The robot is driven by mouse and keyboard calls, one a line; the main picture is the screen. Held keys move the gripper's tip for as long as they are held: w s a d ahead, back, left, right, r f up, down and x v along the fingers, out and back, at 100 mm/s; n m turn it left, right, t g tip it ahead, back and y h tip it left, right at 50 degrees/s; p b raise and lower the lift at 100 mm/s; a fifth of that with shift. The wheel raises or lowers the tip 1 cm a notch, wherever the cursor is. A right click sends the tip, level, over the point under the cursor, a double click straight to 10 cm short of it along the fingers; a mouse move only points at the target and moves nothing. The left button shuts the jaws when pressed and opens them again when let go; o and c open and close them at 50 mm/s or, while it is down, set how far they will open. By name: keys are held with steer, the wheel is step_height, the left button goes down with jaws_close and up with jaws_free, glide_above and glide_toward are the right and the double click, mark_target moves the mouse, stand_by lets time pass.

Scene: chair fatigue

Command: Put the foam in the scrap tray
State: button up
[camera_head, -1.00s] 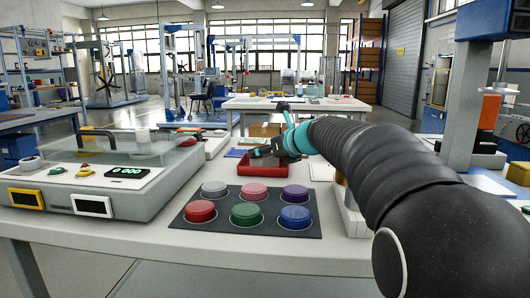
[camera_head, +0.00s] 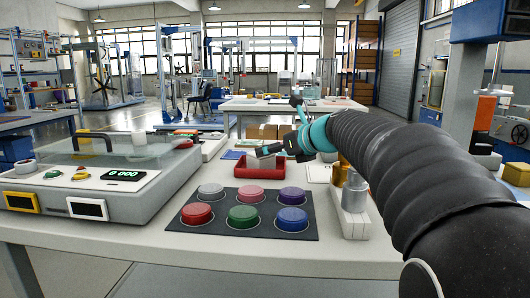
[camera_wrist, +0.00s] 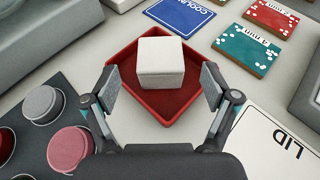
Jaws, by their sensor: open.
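A pale, cream block, which looks like the foam (camera_wrist: 160,62), rests inside a red tray (camera_wrist: 126,62), toward its far side. The red tray also shows on the table in the head view (camera_head: 240,168). My gripper (camera_wrist: 161,86) is open, its two fingers apart on either side of the tray's near part, with the block beyond and between them in the picture. The fingers do not touch the block. In the head view my gripper (camera_head: 270,151) hangs over the tray, and I cannot clearly make out the block there.
A dark mat with several coloured round pieces (camera_head: 243,216) lies in front of the tray. A machine with a clear cover (camera_head: 110,150) stands left. A metal cylinder on a stand (camera_head: 355,195) is close on the right.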

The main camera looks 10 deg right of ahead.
steer(key=v, duration=0.6)
